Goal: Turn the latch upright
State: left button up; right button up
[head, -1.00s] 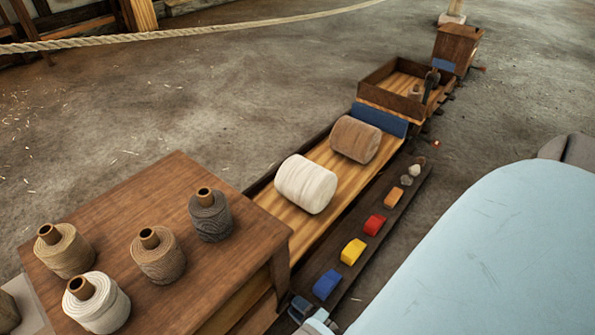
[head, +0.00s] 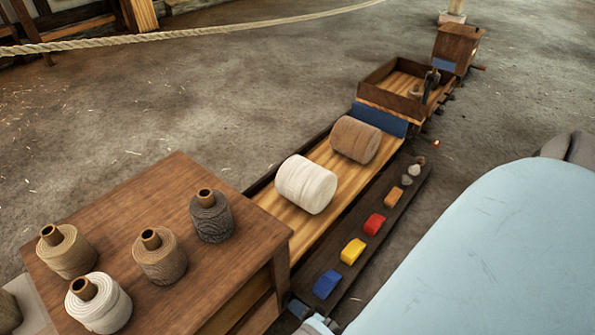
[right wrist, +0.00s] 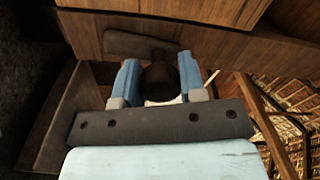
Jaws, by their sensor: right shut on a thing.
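In the right wrist view a dark latch bar (right wrist: 138,45) lies nearly level across the picture against a brown wooden panel. A dark rounded knob (right wrist: 158,82) sits just below it in the picture and appears to belong to it. My right gripper (right wrist: 158,80) has its two blue fingers on either side of the knob and is shut on it. In the head view only a bit of my right gripper (head: 302,310) shows at the bottom edge, by the table's leg; the latch is hidden there. My left gripper is not in view.
A wooden table (head: 190,240) bears several twine spools. Beside it is a long trough with a white roll (head: 306,184) and a brown roll (head: 355,139). A dark plank (head: 340,275) holds coloured blocks, including a blue block (head: 327,284). Open floor lies left.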

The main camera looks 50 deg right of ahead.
jog(key=shift+w+d, duration=0.1)
jog(key=shift+w, duration=0.15)
jog(key=o, duration=0.9)
jog(key=shift+s, duration=0.1)
jog(key=shift+s, duration=0.15)
